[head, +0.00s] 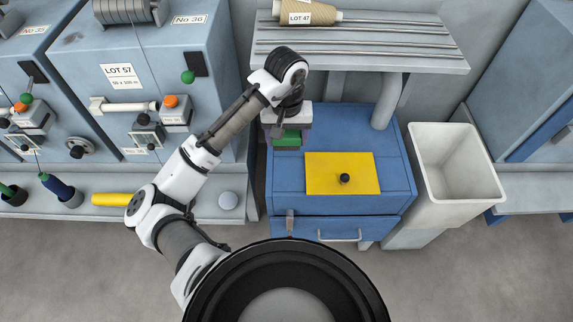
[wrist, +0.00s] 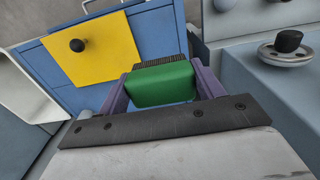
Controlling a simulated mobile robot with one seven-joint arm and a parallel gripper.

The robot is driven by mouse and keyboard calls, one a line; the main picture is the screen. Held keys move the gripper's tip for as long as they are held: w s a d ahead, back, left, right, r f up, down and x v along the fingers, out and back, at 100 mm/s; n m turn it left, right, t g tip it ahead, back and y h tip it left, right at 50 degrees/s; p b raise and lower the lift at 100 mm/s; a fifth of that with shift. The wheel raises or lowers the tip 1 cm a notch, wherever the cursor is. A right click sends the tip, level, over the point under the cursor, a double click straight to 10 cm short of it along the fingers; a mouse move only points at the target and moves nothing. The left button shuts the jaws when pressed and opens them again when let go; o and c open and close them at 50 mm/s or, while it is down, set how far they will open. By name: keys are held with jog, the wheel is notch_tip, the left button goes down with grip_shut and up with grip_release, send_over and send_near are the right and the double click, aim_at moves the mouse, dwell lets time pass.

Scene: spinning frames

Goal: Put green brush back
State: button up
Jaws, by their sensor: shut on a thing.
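The green brush (head: 287,139) is held in my gripper (head: 287,130) above the left part of the blue cabinet's top (head: 396,170). In the wrist view, the green brush (wrist: 161,84) sits between the two purple fingers of my gripper (wrist: 160,88), with dark bristles along its far edge. My gripper is shut on it. A yellow panel with a black knob (head: 330,180) lies on the cabinet top, to the right of the brush. The yellow panel also shows in the wrist view (wrist: 108,62). I cannot tell how high the brush is above the cabinet.
A pale open bin (head: 426,190) stands right of the cabinet. A grey slatted shelf (head: 415,50) with a yarn cone (head: 325,17) is behind. Machine frames (head: 100,80) stand at left, with a ledge (head: 250,212) below. The cabinet has a drawer with a handle (head: 340,239).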

notch_tip(320, 180, down, 13)
jog(key=shift+r+b, duration=0.2)
jog(key=shift+b, duration=0.55)
jog(key=shift+f, duration=0.2)
jog(key=o, duration=1.1)
jog(key=shift+r, duration=0.1)
notch_tip(320, 180, up, 12)
jog(key=shift+r+p, duration=0.1)
jog(key=shift+p, duration=0.65)
